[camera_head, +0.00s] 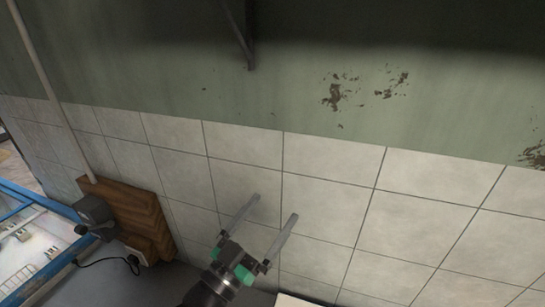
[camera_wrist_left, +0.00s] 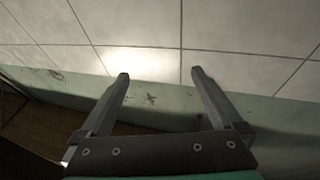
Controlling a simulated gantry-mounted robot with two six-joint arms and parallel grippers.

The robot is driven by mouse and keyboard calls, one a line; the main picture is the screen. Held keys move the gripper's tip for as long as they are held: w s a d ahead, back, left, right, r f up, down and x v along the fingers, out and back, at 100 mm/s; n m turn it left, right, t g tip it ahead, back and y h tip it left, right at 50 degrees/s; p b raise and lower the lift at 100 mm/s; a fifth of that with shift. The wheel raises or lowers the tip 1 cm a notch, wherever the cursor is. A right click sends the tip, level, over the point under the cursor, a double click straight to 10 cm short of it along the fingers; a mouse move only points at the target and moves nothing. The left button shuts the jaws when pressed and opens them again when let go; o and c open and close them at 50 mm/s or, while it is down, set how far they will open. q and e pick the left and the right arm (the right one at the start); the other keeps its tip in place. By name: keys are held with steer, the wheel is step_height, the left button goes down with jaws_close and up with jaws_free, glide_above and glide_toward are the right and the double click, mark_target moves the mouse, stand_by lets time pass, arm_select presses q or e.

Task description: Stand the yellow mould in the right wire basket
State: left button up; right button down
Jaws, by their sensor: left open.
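My left gripper (camera_head: 268,209) is open and empty, raised in front of the tiled wall in the head view. Its two fingers point up and away, spread apart, with nothing between them. The left wrist view shows the same open fingers (camera_wrist_left: 160,76) against white tiles. The yellow mould and the right wire basket are in neither view. My right gripper is not in view.
A white tiled wall (camera_head: 330,165) with green paint above stands behind the gripper. A wooden board (camera_head: 135,215) and a dark grey device (camera_head: 92,212) with a cable are at the left.

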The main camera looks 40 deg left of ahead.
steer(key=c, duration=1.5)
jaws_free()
arm_select(q)
steer(key=s+d+r+t+h, duration=0.2)
steer(key=s+d+r+t, duration=0.1)
steer(key=r, duration=1.1)
steer(key=s+d+r+m+t+h, duration=0.1)
steer(key=s+d+r, duration=0.4)
steer(key=r, duration=0.9)
steer(key=shift+s+d+m+t+h, duration=0.15)
steer(key=shift+d+m+t+h, duration=0.2)
steer(key=shift+t+h, duration=0.45)
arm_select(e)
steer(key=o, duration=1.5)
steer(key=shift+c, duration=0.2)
